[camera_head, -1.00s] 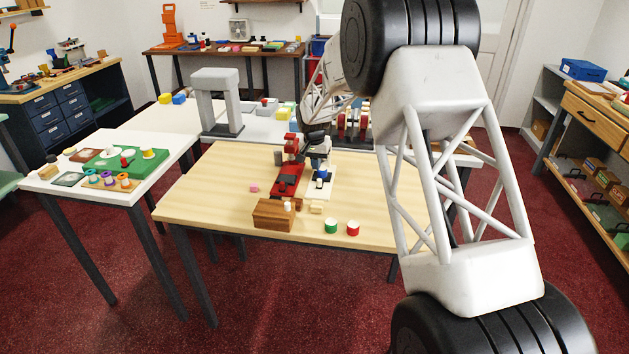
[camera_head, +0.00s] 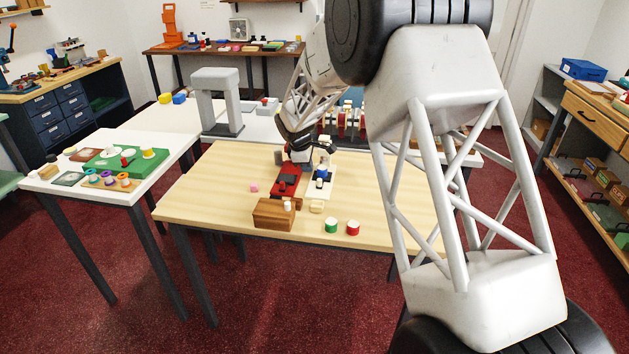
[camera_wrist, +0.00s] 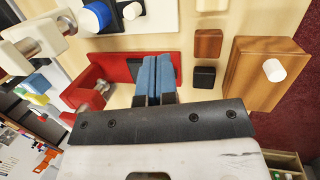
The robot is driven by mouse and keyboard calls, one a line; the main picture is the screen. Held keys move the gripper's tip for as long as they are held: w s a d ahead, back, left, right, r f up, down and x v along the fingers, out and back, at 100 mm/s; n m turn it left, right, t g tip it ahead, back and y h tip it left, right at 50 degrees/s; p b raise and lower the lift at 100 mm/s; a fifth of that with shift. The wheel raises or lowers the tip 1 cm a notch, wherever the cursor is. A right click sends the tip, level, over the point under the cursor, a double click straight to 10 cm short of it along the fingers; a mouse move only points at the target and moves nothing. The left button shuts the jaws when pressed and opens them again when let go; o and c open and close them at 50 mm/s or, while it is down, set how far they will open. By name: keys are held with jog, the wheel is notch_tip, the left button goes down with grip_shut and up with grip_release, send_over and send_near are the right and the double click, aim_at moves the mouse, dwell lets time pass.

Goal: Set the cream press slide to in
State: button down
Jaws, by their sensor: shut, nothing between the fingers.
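The cream press (camera_head: 321,187) stands on the wooden table, just right of the red press (camera_head: 287,180). It has a pale base and a blue round part (camera_wrist: 96,17) on it, at the upper left of the wrist view. A pale block with a metal cylinder (camera_wrist: 36,36) is left of that blue part. The slide's exact position is hard to tell. My gripper (camera_wrist: 156,62) is shut and empty, its blue fingers together. The fingers overlap the red press (camera_wrist: 128,68) in the wrist view, beside the cream press; contact cannot be told. The gripper body hides part of the red press.
A brown wooden box (camera_head: 270,215) with a white knob stands in front of the presses. Green (camera_head: 331,226) and red (camera_head: 353,228) round pieces stand near the front edge. A grey arch (camera_head: 216,100) stands behind left. The table's left part is mostly clear.

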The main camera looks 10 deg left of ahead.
jog(key=s+n, duration=0.1)
jog(key=n, duration=0.3)
jog(key=s+a+n+t, duration=0.1)
jog(key=n, duration=0.3)
jog(key=s+r+n, duration=0.1)
jog(key=n, duration=0.3)
jog(key=shift+a, duration=0.3)
jog(key=shift+f, duration=0.1)
send_near(317, 187)
jog(key=f, duration=0.1)
jog(key=s+f, duration=0.1)
jog(key=f, duration=0.1)
jog(key=s+a+f, duration=0.1)
jog(key=shift+s+f, duration=0.1)
jog(key=shift+f, duration=0.2)
jog(key=shift+w+d+f, duration=0.15)
jog(key=shift+w+d, duration=0.3)
jog(key=shift+w, duration=0.45)
jog(key=shift+w+d, duration=0.25)
jog(key=shift+w, duration=0.2)
jog(key=shift+w+d, duration=0.2)
jog(key=shift+w, duration=0.3)
